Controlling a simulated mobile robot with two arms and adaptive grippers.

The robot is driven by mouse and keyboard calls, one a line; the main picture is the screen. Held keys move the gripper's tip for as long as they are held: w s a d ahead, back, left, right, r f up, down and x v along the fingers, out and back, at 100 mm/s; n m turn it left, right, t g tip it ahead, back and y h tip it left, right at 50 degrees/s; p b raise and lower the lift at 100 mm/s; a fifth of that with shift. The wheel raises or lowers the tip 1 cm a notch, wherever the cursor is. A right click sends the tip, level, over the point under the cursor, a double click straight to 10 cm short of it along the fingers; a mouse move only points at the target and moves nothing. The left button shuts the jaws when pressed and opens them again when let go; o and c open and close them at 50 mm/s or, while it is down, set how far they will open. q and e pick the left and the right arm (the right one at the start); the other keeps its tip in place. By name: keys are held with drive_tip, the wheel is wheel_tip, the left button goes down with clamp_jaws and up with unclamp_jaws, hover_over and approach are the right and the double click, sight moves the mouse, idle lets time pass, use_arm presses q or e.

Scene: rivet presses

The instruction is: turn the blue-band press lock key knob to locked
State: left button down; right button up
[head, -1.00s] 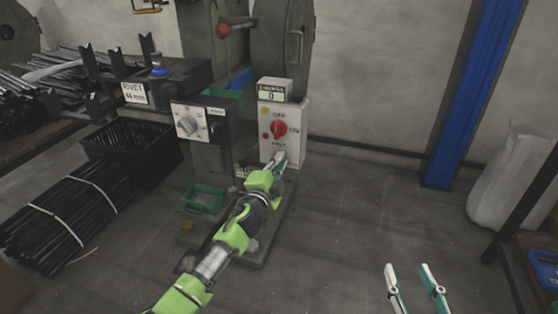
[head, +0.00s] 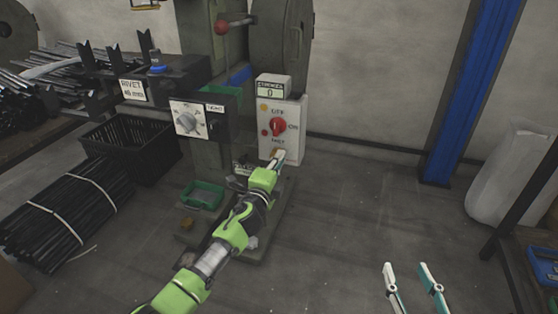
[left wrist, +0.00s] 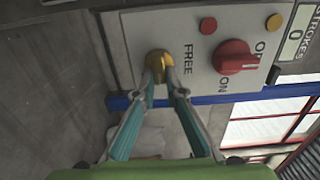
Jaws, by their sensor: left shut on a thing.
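The brass lock key knob (left wrist: 158,61) sits on the white control box (head: 292,146), near the word FREE in the left wrist view. My left gripper (left wrist: 160,78) is shut on the knob, one fingertip on each side. In the head view the left gripper (head: 279,157) reaches the lower part of the box, and its fingers mostly hide the knob. A blue band (head: 240,76) shows on the press (head: 280,45) behind the box. My right gripper (head: 413,272) is open and empty over the floor at the lower right.
A red rotary switch (head: 279,127) sits above the knob, under the stroke counter (head: 272,90). A dial box (head: 190,121) stands to the left. A green tray (head: 203,196) is low beside my left arm.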

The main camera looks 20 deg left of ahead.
use_arm(q)
drive_tip(key=shift+f, duration=0.1)
drive_tip(key=c, duration=2.1)
unclamp_jaws()
drive_tip(key=s, duration=1.2)
drive_tip(key=shift+a, duration=0.2)
